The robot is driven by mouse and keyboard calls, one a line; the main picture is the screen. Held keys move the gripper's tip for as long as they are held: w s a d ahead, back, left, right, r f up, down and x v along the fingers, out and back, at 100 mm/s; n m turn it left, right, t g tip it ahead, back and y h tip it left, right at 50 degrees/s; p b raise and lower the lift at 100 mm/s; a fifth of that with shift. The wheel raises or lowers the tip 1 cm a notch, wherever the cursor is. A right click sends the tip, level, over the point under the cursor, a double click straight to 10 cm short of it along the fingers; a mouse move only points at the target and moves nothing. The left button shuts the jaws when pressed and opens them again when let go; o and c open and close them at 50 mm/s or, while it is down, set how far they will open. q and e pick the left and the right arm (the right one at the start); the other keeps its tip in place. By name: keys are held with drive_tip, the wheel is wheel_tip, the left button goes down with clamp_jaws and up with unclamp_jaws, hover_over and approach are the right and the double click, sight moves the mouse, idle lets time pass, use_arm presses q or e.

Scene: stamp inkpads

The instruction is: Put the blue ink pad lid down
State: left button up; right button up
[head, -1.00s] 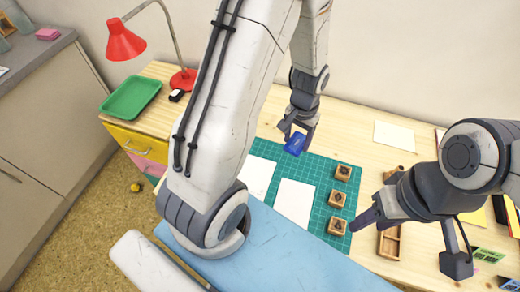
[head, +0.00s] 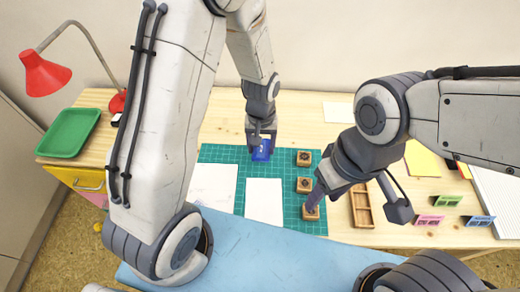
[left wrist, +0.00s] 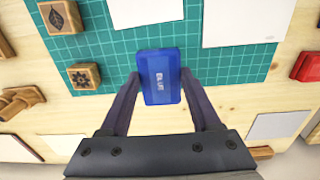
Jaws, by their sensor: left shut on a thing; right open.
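The blue ink pad lid (head: 261,152) is in my left gripper (head: 262,141), over the far edge of the green cutting mat (head: 228,153). My right gripper (head: 318,197) is open, close to the nearest wooden stamp (head: 310,213).
Two more wooden stamps (head: 304,158) (head: 304,184) line the mat's right side. White papers (head: 264,200) lie on the mat. A wooden tray (head: 361,207) is to the right. A red block (left wrist: 307,66) shows in the left wrist view.

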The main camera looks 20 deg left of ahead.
sight(260, 151)
use_arm(q)
drive_tip(key=shift+w+a+f, duration=0.25)
drive_tip(key=shift+w+f, duration=0.1)
drive_tip(key=shift+w, duration=0.15)
drive_tip(key=shift+w+a+f, duration=0.2)
drive_tip(key=shift+w+f, duration=0.1)
drive_tip(key=shift+w, duration=0.2)
drive_tip(key=shift+w+f, duration=0.1)
drive_tip(key=shift+f, duration=2)
drive_tip(key=shift+f, duration=0.2)
drive_tip(key=o, duration=1.3)
drive_tip(key=shift+r, duration=0.1)
